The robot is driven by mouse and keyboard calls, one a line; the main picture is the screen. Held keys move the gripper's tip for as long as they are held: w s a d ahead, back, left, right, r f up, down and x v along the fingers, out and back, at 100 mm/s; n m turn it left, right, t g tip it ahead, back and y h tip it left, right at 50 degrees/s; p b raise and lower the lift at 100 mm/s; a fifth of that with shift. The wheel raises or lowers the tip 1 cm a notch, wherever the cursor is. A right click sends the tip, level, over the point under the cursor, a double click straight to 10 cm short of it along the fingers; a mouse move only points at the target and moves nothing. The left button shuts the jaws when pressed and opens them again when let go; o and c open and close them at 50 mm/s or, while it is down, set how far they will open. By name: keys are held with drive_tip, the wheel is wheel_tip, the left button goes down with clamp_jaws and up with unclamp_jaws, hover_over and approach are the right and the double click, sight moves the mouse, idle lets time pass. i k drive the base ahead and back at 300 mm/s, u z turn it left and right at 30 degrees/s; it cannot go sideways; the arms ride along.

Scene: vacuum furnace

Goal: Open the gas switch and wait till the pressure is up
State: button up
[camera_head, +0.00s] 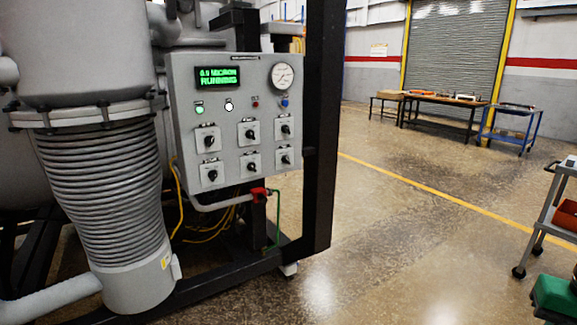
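A grey control panel (230,182) stands left of the picture's middle. It carries several black rotary switches in two rows, such as the upper left switch (209,142) and the lower right switch (286,159). Their labels are too small to read, so I cannot tell which is the gas switch. A round pressure gauge (283,76) is at the panel's upper right; its reading is too small to tell. My gripper is not in view.
A ribbed grey pump body (100,175) stands left of the panel, and a black frame post (322,130) right of it. A red valve (259,195) is below. A grey cart (560,205) and green box (556,297) are at right. The middle floor is clear.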

sight(286, 157)
drive_tip(key=u, duration=0.05)
drive_tip(key=i, duration=1)
drive_tip(key=z, duration=0.05)
